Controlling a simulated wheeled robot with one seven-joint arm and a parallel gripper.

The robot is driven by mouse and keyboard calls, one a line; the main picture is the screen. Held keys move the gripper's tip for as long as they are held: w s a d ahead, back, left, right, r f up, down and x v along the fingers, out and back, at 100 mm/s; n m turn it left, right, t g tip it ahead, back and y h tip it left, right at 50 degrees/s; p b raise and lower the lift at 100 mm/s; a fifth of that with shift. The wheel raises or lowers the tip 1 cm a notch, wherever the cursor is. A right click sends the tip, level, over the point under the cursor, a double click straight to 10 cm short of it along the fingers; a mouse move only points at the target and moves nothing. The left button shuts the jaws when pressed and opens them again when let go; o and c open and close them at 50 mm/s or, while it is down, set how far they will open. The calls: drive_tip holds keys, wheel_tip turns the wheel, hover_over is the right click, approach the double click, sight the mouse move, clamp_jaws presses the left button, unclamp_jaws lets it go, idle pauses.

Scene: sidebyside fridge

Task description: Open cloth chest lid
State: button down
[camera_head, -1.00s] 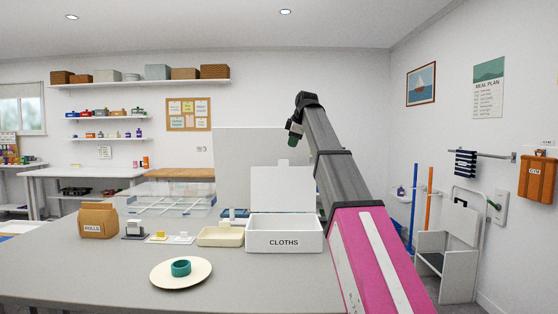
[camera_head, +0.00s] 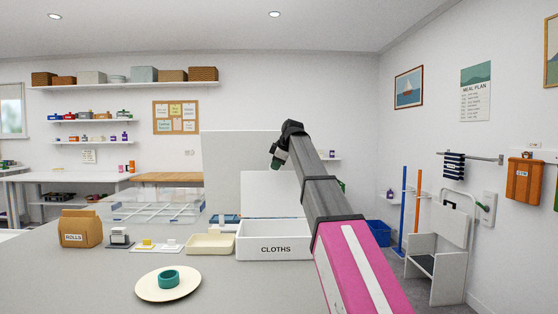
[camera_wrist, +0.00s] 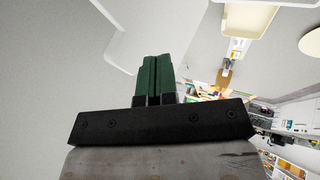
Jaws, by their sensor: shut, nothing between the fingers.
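The white cloth chest (camera_head: 275,247), lettered CLOTHS, stands on the grey counter. Its white lid (camera_head: 262,190) stands upright at the back of the box, so the chest is open. My arm hides the lid's right part, and the chest's inside is barely visible from this low angle. My gripper (camera_head: 275,164) is above the lid's top edge in the picture; its distance from the lid is unclear. In the wrist view my gripper's green fingers (camera_wrist: 157,72) are together with nothing between them.
A beige tray (camera_head: 211,244) is left of the chest, with small holders beyond it. A plate (camera_head: 150,287) bearing a teal ring (camera_head: 168,278) lies in front. A brown ROLLS box (camera_head: 81,230) is farther left. A tall pale panel (camera_head: 222,165) rises behind the chest.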

drive_tip(key=shift+w+f, duration=0.15)
drive_tip(key=shift+w, duration=1)
drive_tip(key=shift+w, duration=0.1)
drive_tip(key=w, duration=0.2)
drive_tip(key=shift+w, duration=0.3)
drive_tip(key=shift+s+f, duration=0.1)
